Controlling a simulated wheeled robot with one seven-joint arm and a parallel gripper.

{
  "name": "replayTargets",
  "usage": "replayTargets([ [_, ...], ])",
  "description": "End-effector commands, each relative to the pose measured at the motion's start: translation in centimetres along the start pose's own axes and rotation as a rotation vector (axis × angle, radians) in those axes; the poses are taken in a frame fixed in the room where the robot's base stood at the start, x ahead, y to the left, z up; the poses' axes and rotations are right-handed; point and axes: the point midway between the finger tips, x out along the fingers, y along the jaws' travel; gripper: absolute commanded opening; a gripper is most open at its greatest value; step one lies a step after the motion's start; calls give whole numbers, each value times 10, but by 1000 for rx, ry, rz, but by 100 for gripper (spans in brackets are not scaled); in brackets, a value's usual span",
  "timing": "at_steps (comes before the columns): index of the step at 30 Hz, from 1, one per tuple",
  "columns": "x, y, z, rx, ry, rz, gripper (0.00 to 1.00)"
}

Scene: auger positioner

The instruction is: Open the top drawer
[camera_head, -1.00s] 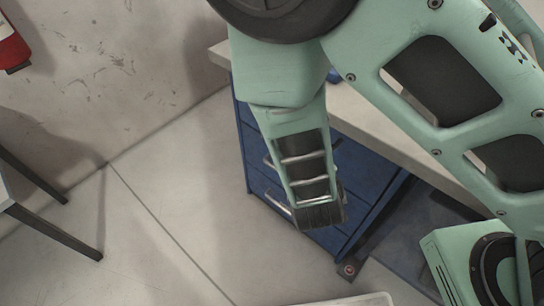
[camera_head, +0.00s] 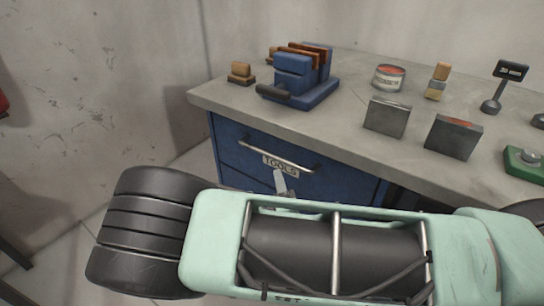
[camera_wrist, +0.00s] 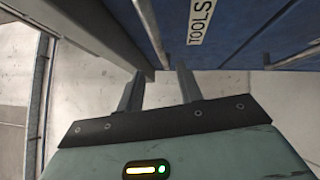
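The top drawer (camera_head: 228,153) is the blue front under the workbench, with a silver bar handle (camera_head: 277,157) and a "TOOLS" label (camera_head: 281,166). It looks shut. In the wrist view the label (camera_wrist: 201,20) shows sideways, with the handle bar (camera_wrist: 150,32) to its left. My gripper (camera_wrist: 160,74) is open, its two fingers apart. The near end of the bar appears between the fingertips in that view; I cannot tell whether they touch it. In the head view, my arm hides most of the gripper and the lower cabinet.
The workbench top (camera_head: 335,125) overhangs the drawers. On it stand a blue vise-like fixture (camera_head: 300,80), a can (camera_head: 389,77), two grey blocks and a small display stand (camera_head: 508,75). A wall rises to the left. A lower drawer's handle (camera_wrist: 295,58) shows in the wrist view.

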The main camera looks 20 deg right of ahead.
Motion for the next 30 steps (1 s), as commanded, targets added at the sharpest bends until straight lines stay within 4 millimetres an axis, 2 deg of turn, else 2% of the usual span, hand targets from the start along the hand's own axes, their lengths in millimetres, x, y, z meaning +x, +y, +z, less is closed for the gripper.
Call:
replayTargets([
  [3, 26, 1, 1, 1, -3, 1, 36],
  [9, 65, 0, 1, 1, -3, 0, 36],
  [15, 91, 0, 0, 2, -1, -1, 36],
  [20, 100, 0, 0, 0, -1, -1, 36],
  [28, 100, 0, 0, 0, 0, -2, 36],
  [29, 100, 0, 0, 0, 0, -2, 31],
  [30, 100, 0, 0, 0, 0, -2, 19],
])
